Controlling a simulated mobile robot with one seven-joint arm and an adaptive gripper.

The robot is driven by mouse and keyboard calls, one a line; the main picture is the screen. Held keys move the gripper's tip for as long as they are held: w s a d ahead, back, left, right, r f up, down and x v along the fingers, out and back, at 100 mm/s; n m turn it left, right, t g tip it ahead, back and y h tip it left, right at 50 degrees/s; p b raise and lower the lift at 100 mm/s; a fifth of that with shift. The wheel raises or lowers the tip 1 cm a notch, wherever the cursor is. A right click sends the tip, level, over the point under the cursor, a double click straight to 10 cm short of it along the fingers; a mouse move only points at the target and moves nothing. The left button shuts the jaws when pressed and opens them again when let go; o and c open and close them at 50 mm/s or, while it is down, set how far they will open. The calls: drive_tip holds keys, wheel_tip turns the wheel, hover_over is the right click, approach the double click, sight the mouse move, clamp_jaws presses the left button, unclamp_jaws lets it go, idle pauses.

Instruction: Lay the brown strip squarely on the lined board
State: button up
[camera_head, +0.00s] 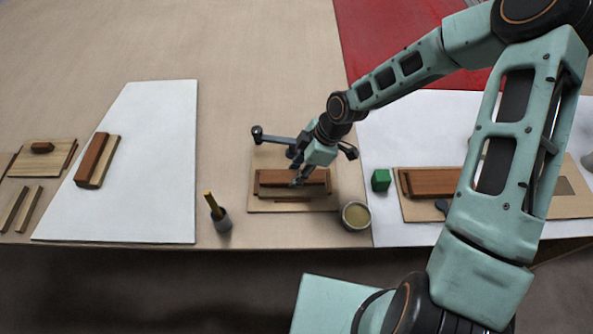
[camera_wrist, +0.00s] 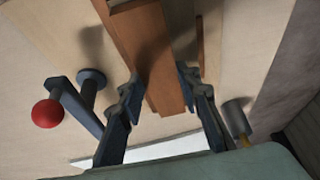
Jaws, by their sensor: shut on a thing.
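A brown strip (camera_wrist: 150,50) lies between the two fingers of my gripper (camera_wrist: 162,85) in the wrist view, and the fingers are shut on it. In the head view my gripper (camera_head: 297,183) is low over the light wooden board (camera_head: 290,206) in the middle of the bench. Brown wood (camera_head: 275,177) shows there beside and under the fingers. A thinner brown piece (camera_wrist: 210,40) runs beside the held strip in the wrist view. I cannot tell whether the held strip touches the board, and any lines under it are hidden.
A grey pot with a yellow handle (camera_head: 222,218) stands left of the board. A round tin (camera_head: 355,216) and a green block (camera_head: 381,180) stand to its right. A white sheet (camera_head: 150,190) carries a brown-and-light block (camera_head: 92,160). Another board (camera_head: 415,212) is partly behind my arm.

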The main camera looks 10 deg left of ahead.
drive_tip(key=o, duration=1.2)
drive_tip(key=shift+f, duration=0.1)
drive_tip(key=shift+w+d+r, duration=0.15)
drive_tip(key=shift+r, duration=0.4)
drive_tip(key=v, duration=1.1)
drive_tip(key=shift+d+p, duration=0.15)
drive_tip(key=shift+p, duration=0.2)
